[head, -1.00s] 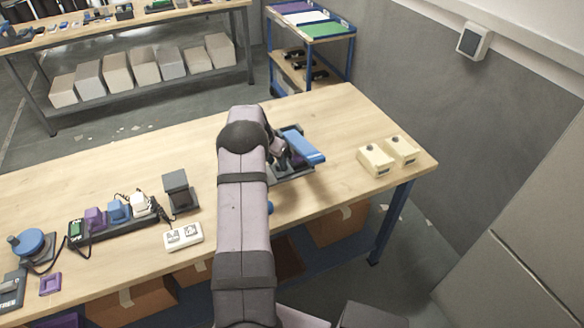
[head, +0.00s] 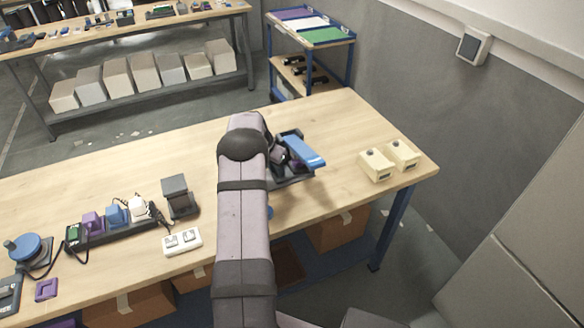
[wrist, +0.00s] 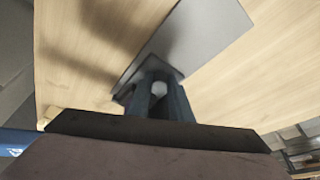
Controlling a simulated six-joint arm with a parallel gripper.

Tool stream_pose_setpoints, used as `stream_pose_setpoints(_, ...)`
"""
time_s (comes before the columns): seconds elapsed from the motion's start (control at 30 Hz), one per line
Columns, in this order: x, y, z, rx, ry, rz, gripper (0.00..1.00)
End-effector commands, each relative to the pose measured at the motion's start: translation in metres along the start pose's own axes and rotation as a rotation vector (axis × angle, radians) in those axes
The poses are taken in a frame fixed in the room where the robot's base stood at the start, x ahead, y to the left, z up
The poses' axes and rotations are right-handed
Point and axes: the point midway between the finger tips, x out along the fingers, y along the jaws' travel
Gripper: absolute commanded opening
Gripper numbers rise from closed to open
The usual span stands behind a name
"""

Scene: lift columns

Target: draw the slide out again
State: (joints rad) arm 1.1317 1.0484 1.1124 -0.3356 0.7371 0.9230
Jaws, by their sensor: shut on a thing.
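A dark unit (head: 293,181) with a blue bar-shaped part (head: 305,150) sits on the bench, right of my arm. My gripper (head: 281,157) is at this unit, largely hidden behind my arm in the head view. In the wrist view, the dark fingers of my gripper (wrist: 157,100) are closed around a small pale rounded piece (wrist: 158,88), which seems to be the grip of the slide. A flat grey plate (wrist: 205,30) lies just beyond the fingertips. How far the slide stands out cannot be told.
Two cream boxes (head: 376,166) stand right of the unit near the bench's end. To the left are a dark grey stand (head: 177,195), a white switch block (head: 182,242) and a black strip with coloured plugs (head: 115,228). Bare wood (head: 335,120) lies behind the unit.

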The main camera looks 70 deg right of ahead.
Motion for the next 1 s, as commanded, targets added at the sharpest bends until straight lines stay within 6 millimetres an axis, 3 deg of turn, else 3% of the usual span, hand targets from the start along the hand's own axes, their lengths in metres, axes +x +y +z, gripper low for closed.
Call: stream_pose_setpoints(1.0,-0.015,-0.026,0.043,-0.001,0.0,-0.001,0.04)
